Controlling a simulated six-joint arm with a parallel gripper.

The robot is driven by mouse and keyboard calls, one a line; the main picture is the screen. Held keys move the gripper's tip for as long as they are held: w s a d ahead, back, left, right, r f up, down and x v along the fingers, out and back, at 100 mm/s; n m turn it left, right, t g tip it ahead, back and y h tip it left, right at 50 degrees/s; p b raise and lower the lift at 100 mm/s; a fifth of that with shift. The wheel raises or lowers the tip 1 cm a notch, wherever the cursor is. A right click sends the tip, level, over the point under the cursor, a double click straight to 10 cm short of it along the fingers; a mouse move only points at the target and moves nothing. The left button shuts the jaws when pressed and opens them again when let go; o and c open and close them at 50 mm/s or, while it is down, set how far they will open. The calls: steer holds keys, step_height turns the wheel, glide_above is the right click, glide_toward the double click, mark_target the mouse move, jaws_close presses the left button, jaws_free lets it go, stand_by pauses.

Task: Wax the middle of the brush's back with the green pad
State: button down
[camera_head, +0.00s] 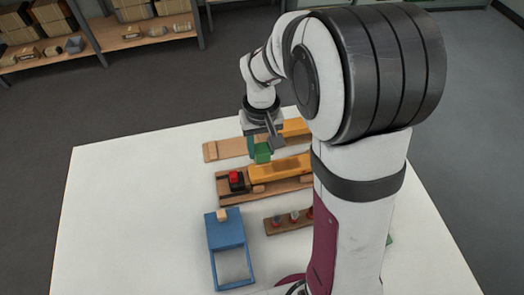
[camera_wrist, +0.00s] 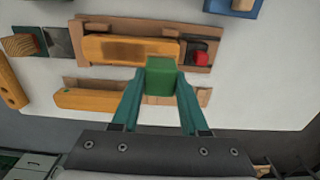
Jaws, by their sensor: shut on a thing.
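My gripper (camera_wrist: 160,88) is shut on the green pad (camera_wrist: 160,77), a small block between its teal fingertips. The pad also shows in the head view (camera_head: 262,153). The brush (camera_wrist: 110,49) is a long yellow-orange wooden bar lying in a brown wooden holder (camera_wrist: 88,25), its back facing up. A darker brownish patch shows around the middle of the back. In the wrist view the pad overlaps the right part of the brush's near edge. In the head view the brush (camera_head: 280,168) is partly behind my arm, and the pad appears just beyond it. I cannot tell whether they touch.
A red button on a black box (camera_head: 235,179) sits at the holder's left end. A second board (camera_head: 225,149) with a yellow bar (camera_head: 296,127) lies behind. A blue stand (camera_head: 226,236) and a rack of several pegs (camera_head: 275,226) are in front. The table's left is clear.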

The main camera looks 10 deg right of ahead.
mark_target(261, 160)
steer(key=shift+r, duration=1.4)
steer(key=shift+f, duration=0.15)
steer(key=shift+f, duration=3.45)
steer(key=shift+d+f, duration=0.15)
steer(key=shift+f, duration=0.2)
steer(key=shift+d+r, duration=0.1)
steer(key=shift+d, duration=0.35)
steer(key=shift+d+f, duration=0.2)
steer(key=shift+d, duration=1.25)
steer(key=a, duration=0.4)
steer(key=shift+r, duration=4.05)
